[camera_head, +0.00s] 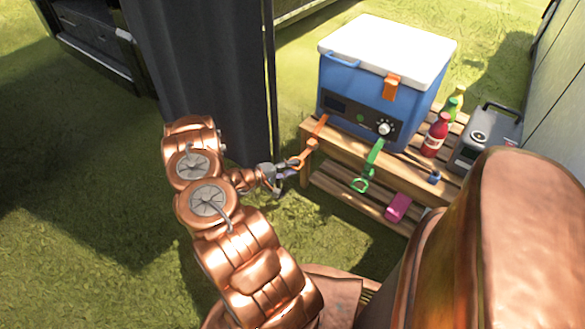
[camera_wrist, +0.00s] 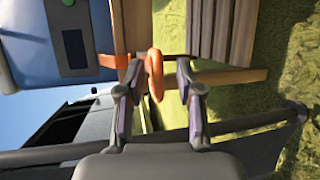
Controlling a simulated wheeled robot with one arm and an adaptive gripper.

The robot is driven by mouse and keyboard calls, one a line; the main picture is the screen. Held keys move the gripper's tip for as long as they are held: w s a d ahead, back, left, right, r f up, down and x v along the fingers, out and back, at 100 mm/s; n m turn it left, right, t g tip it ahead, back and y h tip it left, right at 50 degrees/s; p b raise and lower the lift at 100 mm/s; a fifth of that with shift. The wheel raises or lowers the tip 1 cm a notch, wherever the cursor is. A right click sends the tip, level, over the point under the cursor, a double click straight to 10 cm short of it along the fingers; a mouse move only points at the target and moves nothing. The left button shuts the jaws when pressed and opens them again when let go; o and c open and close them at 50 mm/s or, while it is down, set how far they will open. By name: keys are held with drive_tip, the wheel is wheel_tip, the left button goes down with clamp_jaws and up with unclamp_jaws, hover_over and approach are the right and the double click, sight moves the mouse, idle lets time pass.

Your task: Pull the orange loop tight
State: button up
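The orange loop (camera_head: 299,159) hangs at the end of an orange strap (camera_head: 320,126) at the left end of the wooden bench, by the blue cooler (camera_head: 372,75). My gripper (camera_head: 281,176) is just left of the loop. In the wrist view the loop (camera_wrist: 156,76) lies between the two fingertips of my gripper (camera_wrist: 159,72). The fingers are apart, with a gap visible on the right side of the loop; the left finger is very near it. I cannot tell whether that finger touches. The strap (camera_wrist: 113,61) runs left toward the cooler.
A green strap with a loop (camera_head: 362,185) hangs over the front of the bench (camera_head: 330,148). Bottles (camera_head: 436,135) and a grey box (camera_head: 487,138) stand right of the cooler. A pink object (camera_head: 398,207) is on the lower shelf. A dark curtain (camera_head: 205,70) hangs behind my arm.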

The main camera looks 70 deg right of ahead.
drive_tip(key=v, duration=1.1)
idle(0.5)
